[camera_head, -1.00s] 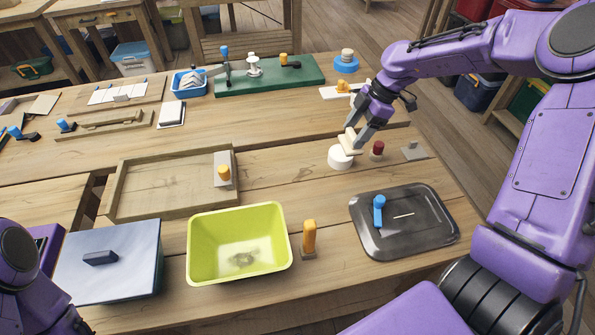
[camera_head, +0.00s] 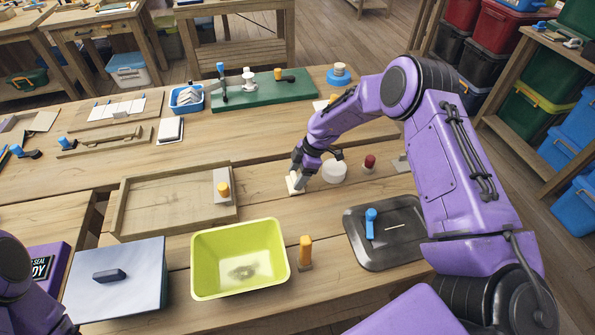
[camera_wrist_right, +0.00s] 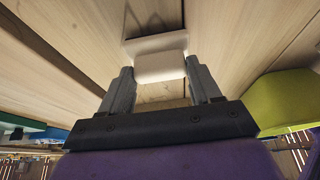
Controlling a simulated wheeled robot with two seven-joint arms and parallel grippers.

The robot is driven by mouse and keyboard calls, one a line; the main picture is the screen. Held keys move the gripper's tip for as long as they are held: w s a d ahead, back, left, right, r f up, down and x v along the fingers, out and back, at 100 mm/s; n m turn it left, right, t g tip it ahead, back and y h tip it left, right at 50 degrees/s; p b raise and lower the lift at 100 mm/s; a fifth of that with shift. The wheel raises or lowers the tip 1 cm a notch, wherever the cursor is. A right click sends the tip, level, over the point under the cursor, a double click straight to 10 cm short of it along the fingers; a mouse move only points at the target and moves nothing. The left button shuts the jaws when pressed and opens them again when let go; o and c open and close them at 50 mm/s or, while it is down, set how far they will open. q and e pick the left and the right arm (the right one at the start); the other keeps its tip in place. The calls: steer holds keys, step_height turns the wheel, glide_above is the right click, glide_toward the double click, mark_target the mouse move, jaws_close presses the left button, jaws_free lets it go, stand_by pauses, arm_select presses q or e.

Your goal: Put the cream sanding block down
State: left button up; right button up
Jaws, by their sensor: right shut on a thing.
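The cream sanding block (camera_head: 294,184) is between the fingers of my right gripper (camera_head: 299,175), low over the bare wood right of the shallow wooden tray. In the right wrist view the block (camera_wrist_right: 160,67) sits between the two fingertips, and my right gripper (camera_wrist_right: 163,88) is shut on it. A dark shadow lies on the wood just beyond it. I cannot tell whether its underside touches the table. Of my left arm only a purple part shows at the lower left; its gripper is out of view.
A white round piece (camera_head: 334,171) stands close right of the block. The wooden tray (camera_head: 140,232) is to the left, the lime bin (camera_head: 210,282) in front, and a dark tray (camera_head: 400,255) at front right.

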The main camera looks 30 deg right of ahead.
steer(key=shift+f+b, duration=0.25)
steer(key=shift+b, duration=0.05)
steer(key=o, duration=1.4)
steer(key=shift+r, duration=0.1)
steer(key=shift+r+p, duration=0.2)
steer(key=shift+p, duration=0.1)
steer(key=shift+d+r, duration=0.2)
steer(key=shift+r, duration=0.15)
steer(key=b+v, duration=0.2)
steer(key=v, duration=0.9)
steer(key=shift+r, duration=0.1)
